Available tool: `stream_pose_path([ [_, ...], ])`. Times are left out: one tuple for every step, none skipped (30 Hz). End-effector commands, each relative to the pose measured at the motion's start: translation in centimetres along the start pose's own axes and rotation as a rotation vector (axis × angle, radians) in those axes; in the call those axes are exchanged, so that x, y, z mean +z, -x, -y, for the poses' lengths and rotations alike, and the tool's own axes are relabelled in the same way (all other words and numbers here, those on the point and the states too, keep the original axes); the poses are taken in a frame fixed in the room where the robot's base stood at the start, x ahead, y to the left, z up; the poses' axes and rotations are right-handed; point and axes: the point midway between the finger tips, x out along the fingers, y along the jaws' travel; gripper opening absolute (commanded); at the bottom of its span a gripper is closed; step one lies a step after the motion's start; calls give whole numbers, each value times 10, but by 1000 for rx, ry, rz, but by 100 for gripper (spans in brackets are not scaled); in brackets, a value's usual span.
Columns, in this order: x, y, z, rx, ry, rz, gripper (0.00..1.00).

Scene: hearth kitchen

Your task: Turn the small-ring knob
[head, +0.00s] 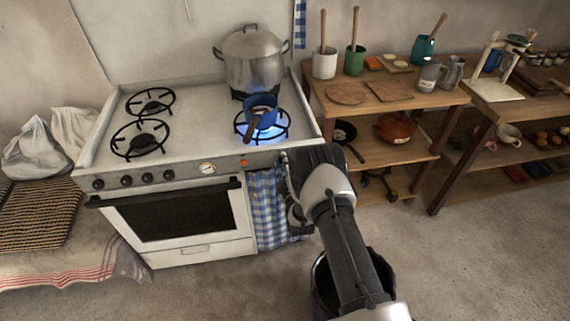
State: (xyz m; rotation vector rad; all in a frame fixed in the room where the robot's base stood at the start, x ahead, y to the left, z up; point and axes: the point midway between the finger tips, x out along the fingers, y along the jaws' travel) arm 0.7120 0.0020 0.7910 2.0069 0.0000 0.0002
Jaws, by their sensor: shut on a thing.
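The white stove (185,88) stands at the left, with a row of dark knobs (126,180) on the left of its front panel. My gripper (285,163) is at the right end of that panel, past the small red light (244,161). It appears shut on a knob there, taken to be the small-ring knob, but my gripper and wrist hide it. I cannot tell how far the knob is turned. Blue flame (275,137) burns under the blue pan (261,107) on the front right burner.
A large lidded pot (251,65) stands on the back right burner. A checked towel (266,208) hangs left of my wrist. A wooden shelf (385,148) with cups and boards stands to the right. Floor at lower right is clear.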

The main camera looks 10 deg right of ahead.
Motion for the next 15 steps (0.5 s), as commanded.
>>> stream_pose_path([
  [1, 1, 1, -2, 1, 2, 8],
  [1, 1, 1, -2, 2, 2, 8],
  [1, 1, 1, -2, 2, 2, 8],
  [1, 1, 1, -2, 2, 2, 8],
  [1, 1, 1, -2, 1, 2, 8],
  [1, 1, 1, -2, 1, 2, 8],
  [1, 1, 1, -2, 1, 2, 8],
  [1, 1, 1, -2, 1, 2, 8],
  [1, 1, 1, -2, 1, 2, 8],
  [1, 1, 1, -2, 1, 2, 32],
  [1, 1, 1, -2, 0, 2, 34],
  [1, 1, 1, -2, 0, 2, 37],
  [1, 1, 1, -2, 0, 2, 39],
  [1, 1, 1, -2, 0, 2, 41],
  [1, 0, 1, -2, 0, 2, 44],
])
